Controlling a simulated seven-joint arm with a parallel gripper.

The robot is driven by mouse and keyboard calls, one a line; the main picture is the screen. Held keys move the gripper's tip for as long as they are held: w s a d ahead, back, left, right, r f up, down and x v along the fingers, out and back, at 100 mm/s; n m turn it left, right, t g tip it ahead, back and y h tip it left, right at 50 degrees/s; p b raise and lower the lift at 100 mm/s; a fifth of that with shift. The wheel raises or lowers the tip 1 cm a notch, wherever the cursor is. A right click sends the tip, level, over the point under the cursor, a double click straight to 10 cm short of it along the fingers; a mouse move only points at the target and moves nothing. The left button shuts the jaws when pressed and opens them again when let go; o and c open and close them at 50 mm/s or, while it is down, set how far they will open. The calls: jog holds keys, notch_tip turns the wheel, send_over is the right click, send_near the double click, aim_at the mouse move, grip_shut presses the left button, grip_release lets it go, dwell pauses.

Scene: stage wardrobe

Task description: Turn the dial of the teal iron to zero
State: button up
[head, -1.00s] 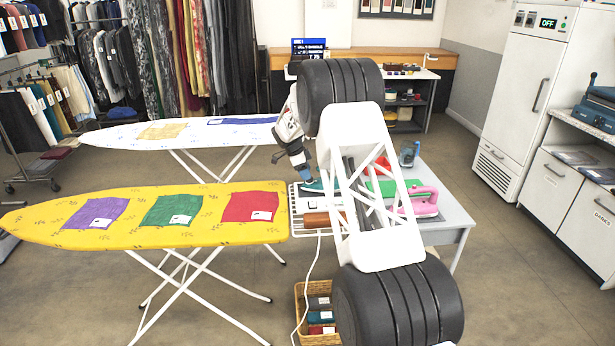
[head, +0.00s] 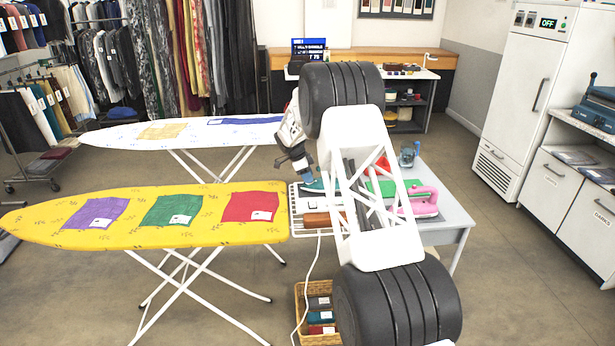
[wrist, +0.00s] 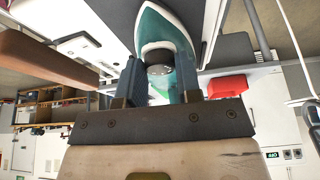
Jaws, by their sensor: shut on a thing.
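The teal iron (wrist: 166,28) has a pale soleplate edge and fills the top middle of the wrist view. The dial's markings and pointer cannot be read. In the head view the gripper (head: 308,170) is small and comes down onto the iron from above.
A pink iron (head: 424,203) stands on the table (head: 452,216) to the right. A brown block (head: 317,219) lies in front of the teal iron. The yellow ironing board (head: 40,212) is close on the left. A wicker basket (head: 300,300) stands below on the floor.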

jog(key=shift+n+t, duration=0.3)
jog(key=shift+n, duration=0.3)
jog(key=n, duration=0.1)
jog(key=n+t, duration=0.1)
jog(key=n, duration=0.2)
jog(key=shift+s+t, duration=0.25)
jog(key=shift+t, duration=0.05)
jog(key=n+t+y, duration=0.1)
jog(key=n, duration=0.2)
jog(key=n+t, duration=0.1)
jog(key=n, duration=0.2)
jog(key=shift+s+d+n+y, duration=0.1)
jog(key=shift+d+n+y, duration=0.05)
jog(key=shift+n+y, duration=0.25)
jog(key=o, duration=0.9)
jog(key=shift+o, duration=0.2)
jog(key=v, duration=0.8)
jog(key=shift+d+f, duration=0.1)
